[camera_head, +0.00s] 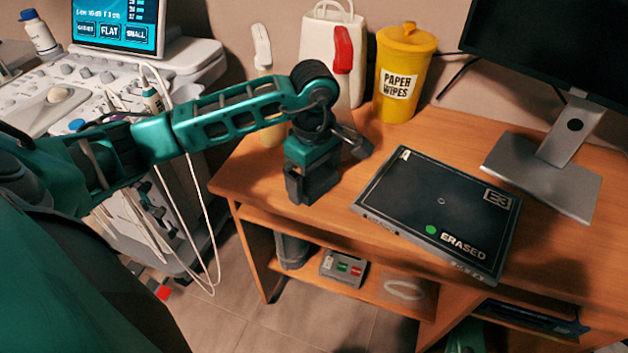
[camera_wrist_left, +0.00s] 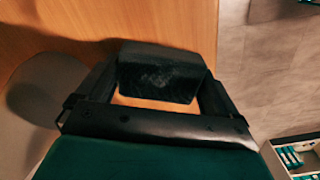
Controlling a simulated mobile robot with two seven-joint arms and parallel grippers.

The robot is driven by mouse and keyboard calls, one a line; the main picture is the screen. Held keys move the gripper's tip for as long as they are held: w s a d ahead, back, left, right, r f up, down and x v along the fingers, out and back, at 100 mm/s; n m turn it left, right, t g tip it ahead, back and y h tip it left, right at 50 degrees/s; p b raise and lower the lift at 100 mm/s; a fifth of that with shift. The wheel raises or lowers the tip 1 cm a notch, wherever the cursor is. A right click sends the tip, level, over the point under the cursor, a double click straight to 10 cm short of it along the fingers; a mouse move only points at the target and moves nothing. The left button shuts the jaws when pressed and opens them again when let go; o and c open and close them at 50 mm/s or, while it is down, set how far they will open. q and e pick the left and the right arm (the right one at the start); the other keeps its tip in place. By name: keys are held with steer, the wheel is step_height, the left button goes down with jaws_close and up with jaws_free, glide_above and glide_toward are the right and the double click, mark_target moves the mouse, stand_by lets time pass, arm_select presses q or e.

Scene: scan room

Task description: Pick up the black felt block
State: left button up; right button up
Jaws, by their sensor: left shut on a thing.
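The black felt block (camera_wrist_left: 160,72) is a dark block held between my two fingers in the left wrist view, with wooden desk surface visible around it. My left gripper (camera_head: 312,186) is shut on the block, pointing down over the left front part of the desk (camera_head: 250,178). In the head view the dark block and dark fingers merge, so the block's outline is hard to make out. I cannot tell whether the block touches the desk. My right gripper is not in view.
A black flat panel marked ERASED (camera_head: 440,205) lies right of my gripper. A yellow paper wipes tub (camera_head: 402,75) and bottles stand behind. A monitor stand (camera_head: 545,178) is at the right. A shelf (camera_head: 385,292) holding a small grey box (camera_head: 343,268) is below.

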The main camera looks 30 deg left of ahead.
mark_target(314, 176)
arm_select(q)
steer(key=shift+r, duration=0.1)
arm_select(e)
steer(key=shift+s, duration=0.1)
arm_select(q)
steer(key=shift+r, duration=0.2)
step_height(314, 176, up, 20)
steer(key=p, duration=0.3)
steer(key=shift+f, duration=0.25)
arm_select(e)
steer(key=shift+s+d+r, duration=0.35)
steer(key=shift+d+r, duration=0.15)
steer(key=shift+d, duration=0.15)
